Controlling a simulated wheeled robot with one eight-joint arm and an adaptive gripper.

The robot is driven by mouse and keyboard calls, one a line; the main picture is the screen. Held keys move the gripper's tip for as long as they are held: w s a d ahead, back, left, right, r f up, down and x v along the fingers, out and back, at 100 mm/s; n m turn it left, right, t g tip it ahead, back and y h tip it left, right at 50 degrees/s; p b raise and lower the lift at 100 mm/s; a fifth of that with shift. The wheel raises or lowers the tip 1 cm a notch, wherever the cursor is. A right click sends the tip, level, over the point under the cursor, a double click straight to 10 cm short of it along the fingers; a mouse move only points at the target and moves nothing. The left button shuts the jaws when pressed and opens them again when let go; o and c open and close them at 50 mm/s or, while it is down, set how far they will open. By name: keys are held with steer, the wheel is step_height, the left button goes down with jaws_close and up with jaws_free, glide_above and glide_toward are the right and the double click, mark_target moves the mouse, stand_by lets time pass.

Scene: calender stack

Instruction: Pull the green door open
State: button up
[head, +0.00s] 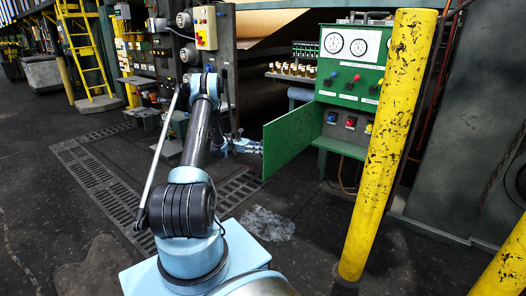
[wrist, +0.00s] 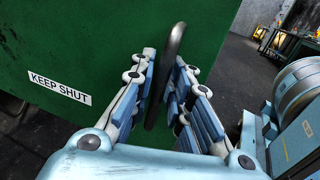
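The green door (head: 291,141) stands swung out to the left from the lower part of the green control cabinet (head: 364,50). In the wrist view the door (wrist: 85,45) fills the left and upper picture, with a white "KEEP SHUT" label (wrist: 60,88). A dark curved handle (wrist: 174,48) stands out from it. The handle lies slantwise between the pads. In the head view my gripper (head: 252,146) is small, at the door's left edge.
A scuffed yellow post (head: 388,140) stands right of the cabinet, near its front. Inside the opening are coloured knobs (head: 350,123). A grey machine panel with a small yellow box (head: 206,27) stands left of the door. The dark floor below the door is clear, with a pale patch (head: 268,223).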

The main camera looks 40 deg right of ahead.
steer(key=shift+r, duration=0.15)
step_height(320, 180, up, 10)
steer(key=shift+f, duration=0.1)
stand_by(0.6)
